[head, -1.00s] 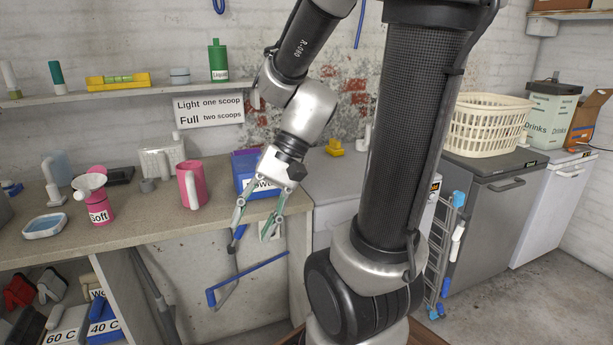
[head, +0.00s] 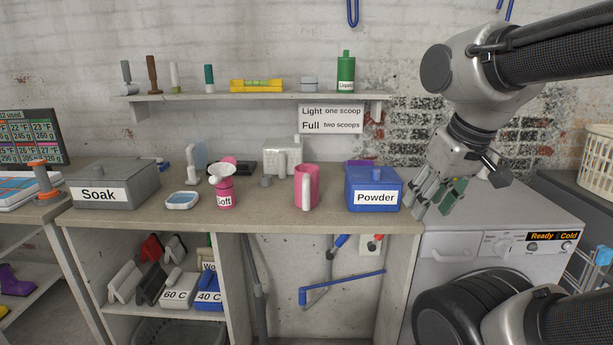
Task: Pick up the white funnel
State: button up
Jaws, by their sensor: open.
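The white funnel (head: 222,171) sits on top of a pink bottle labelled "Soft" (head: 224,195), left of the middle of the counter. My gripper (head: 432,208) hangs at the right end of the counter, near the washing machine and right of the blue "Powder" box (head: 374,188). It is open with nothing seen between its fingers. It is well apart from the funnel, with the pink jug and the blue box between them across the counter.
A pink jug (head: 307,186), a small blue-and-white dish (head: 182,200) and a grey "Soak" box (head: 115,184) stand on the counter (head: 270,217). A wall shelf (head: 250,95) with bottles runs above. The washing machine (head: 480,225) stands at right.

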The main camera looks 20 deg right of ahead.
aim_at(220, 170)
jog(key=i+j, duration=0.95)
jog(key=j, duration=0.2)
